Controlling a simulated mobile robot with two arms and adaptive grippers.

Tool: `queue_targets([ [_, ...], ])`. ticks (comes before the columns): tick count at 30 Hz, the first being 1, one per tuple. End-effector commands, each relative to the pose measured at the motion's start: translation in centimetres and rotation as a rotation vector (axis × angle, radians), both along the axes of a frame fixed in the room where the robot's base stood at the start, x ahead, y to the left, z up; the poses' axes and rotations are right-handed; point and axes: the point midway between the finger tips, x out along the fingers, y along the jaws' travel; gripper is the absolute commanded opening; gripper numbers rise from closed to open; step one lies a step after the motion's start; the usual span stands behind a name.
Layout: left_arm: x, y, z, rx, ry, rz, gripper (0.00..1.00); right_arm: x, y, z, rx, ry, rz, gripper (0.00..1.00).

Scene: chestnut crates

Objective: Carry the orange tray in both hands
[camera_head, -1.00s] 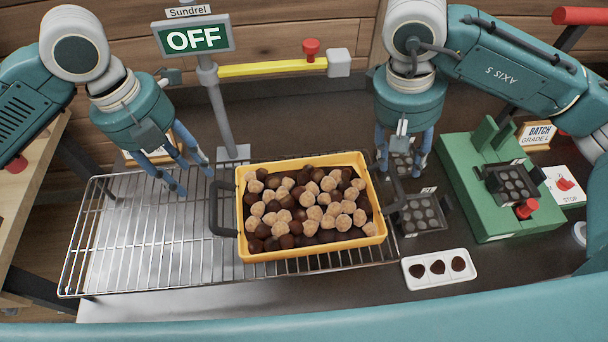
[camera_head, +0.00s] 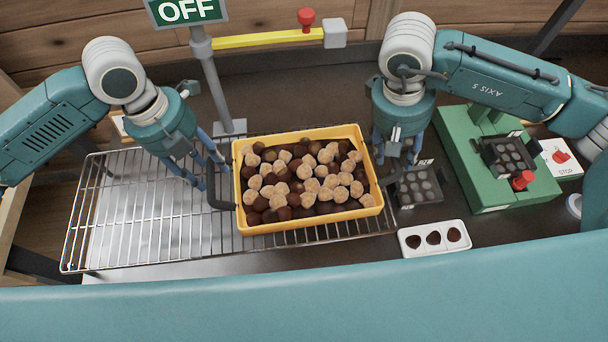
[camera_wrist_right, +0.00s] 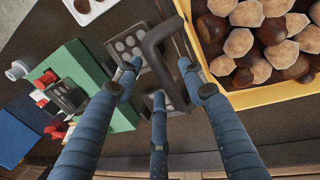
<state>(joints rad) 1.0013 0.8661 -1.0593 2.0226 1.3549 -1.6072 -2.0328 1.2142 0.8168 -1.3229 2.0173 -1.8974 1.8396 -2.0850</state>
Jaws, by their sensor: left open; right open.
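The orange tray (camera_head: 312,222), a yellow-orange tray full of light and dark chestnuts, sits on a wire rack, with dark handles on its sides. My left gripper (camera_head: 208,172) is open at the tray's left handle (camera_head: 217,196); I cannot tell whether it touches. My right gripper (camera_head: 396,160) is open by the tray's right side. In the right wrist view its open fingers (camera_wrist_right: 158,88) are spread near the dark right handle (camera_wrist_right: 160,36), with the tray wall (camera_wrist_right: 270,94) at the right. The right handle is mostly hidden in the head view.
The wire rack (camera_head: 120,220) is bare on the left. An OFF sign (camera_head: 188,10) on a post and a yellow bar (camera_head: 265,40) stand behind. A green machine (camera_head: 470,170), a dark mould (camera_head: 418,186) and a white dish (camera_head: 435,250) lie to the right.

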Motion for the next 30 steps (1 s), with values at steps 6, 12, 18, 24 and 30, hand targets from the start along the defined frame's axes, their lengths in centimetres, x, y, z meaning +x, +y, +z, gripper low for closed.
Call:
queue_targets([
  [6,0.0,-0.3,-1.8,0.001,0.0,0.0,0.41,0.0,-0.4,-1.8,0.0,0.002,0.0,0.41],
  [12,0.0,-0.4,-2.0,0.0,0.0,0.0,0.41,0.0,-0.4,-2.0,0.0,0.0,0.0,0.41],
  [18,0.0,-0.4,-2.0,0.0,0.0,0.0,0.27,0.0,-0.4,-2.0,0.0,0.0,0.0,0.27],
  [24,0.0,-0.4,-1.9,0.0,-0.001,0.0,0.0,0.0,-0.4,-2.0,0.0,0.0,0.0,0.0],
  [30,0.1,-0.4,-1.9,-0.001,-0.001,0.0,0.0,0.0,-0.3,-2.0,0.001,-0.001,0.001,0.0],
])
